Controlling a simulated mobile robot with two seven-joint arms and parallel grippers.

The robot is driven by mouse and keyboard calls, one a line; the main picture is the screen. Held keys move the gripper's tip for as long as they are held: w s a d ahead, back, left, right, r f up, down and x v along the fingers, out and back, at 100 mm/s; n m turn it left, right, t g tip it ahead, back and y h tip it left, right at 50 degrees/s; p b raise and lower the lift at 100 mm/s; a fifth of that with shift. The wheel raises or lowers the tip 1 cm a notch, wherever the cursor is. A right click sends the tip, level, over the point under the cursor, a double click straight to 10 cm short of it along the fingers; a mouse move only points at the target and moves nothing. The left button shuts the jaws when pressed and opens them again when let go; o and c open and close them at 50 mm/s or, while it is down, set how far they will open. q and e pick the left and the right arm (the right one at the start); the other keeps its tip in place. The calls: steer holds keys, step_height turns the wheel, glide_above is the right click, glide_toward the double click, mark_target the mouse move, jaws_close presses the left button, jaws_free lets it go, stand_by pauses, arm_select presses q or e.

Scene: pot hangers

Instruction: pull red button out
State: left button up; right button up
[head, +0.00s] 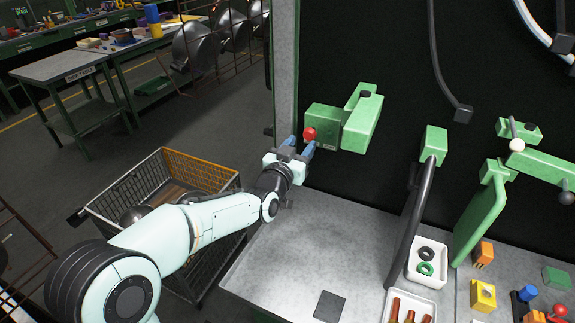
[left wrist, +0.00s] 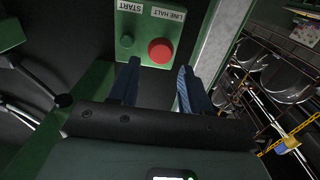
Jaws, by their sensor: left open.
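The red button (head: 309,133) sits on the face of a green box (head: 322,118) fixed to the dark panel. In the left wrist view the red button (left wrist: 160,51) is round, under a "LINE HALT" label, with a green button (left wrist: 127,41) beside it under "START". My left gripper (head: 298,146) is open and points at the box. In the left wrist view its two blue fingers (left wrist: 157,84) stand apart, short of the red button, which lies roughly between their lines. I cannot tell the exact gap. My right gripper is not in view.
A larger green bracket (head: 362,118) juts out right of the box. A grey post (head: 284,70) stands just left of it. Below is a grey worktop (head: 300,255) with a white tray (head: 428,262). A wire cart (head: 160,205) stands under my left arm.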

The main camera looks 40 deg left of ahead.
arm_select(q)
steer(key=b+v, duration=0.1)
steer(key=v, duration=0.8)
steer(key=shift+s, duration=0.3)
